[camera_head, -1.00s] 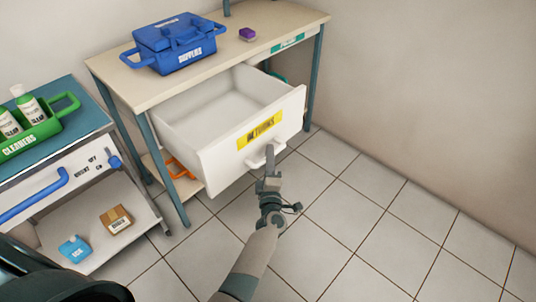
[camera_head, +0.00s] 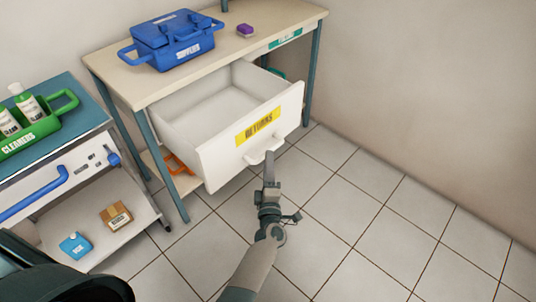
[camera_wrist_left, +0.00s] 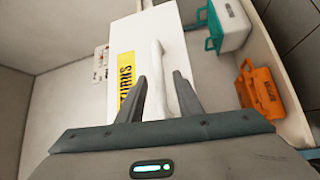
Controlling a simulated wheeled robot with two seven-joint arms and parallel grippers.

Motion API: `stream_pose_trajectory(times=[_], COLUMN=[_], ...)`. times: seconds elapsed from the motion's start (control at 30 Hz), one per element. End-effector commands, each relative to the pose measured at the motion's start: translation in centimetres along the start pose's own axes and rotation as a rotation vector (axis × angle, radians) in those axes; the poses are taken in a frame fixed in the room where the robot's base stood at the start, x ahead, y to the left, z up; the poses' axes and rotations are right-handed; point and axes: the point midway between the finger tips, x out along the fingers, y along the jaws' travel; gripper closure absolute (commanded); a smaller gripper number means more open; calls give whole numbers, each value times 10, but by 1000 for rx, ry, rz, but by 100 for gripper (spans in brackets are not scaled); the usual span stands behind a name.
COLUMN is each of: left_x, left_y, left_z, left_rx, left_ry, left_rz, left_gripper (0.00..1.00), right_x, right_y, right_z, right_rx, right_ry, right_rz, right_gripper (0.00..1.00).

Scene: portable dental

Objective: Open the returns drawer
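The returns drawer (camera_head: 222,167) is pulled well out of the desk, its white box open at the top and empty as far as I see. Its front carries a yellow RETURNS label (camera_head: 258,127) and a white bar handle (camera_head: 264,156). My left gripper (camera_head: 270,162) is just in front of and below the handle. In the left wrist view, its two dark fingers (camera_wrist_left: 160,92) are apart, with the white handle (camera_wrist_left: 156,62) between and beyond them. The handle looks free of their grip. My right gripper is out of view.
The desk (camera_head: 285,22) bears a blue supplies box (camera_head: 172,42) and a purple block (camera_head: 245,30). A cart at left holds a green cleaners caddy (camera_head: 40,130), with a cardboard box (camera_head: 116,215) and blue box (camera_head: 75,245) below. The tiled floor (camera_head: 380,215) at right is clear.

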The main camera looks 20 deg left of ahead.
Motion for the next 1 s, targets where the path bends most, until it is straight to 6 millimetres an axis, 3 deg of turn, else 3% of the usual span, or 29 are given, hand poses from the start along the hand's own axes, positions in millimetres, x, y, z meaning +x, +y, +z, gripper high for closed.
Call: stream_pose_trajectory(times=[0.23, 0.63, 1.0], left_x=[-26, -28, -36], left_y=[0, 0, -6], left_z=[0, 0, 6], left_rx=[0, 0, 61], left_ry=[0, 1, -51], left_rz=[0, 1, -12], left_gripper=[67, 67, 67], right_x=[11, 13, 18], right_y=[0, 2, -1], right_z=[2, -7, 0], right_rx=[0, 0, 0], right_ry=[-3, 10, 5], right_rz=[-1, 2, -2], right_gripper=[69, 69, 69])
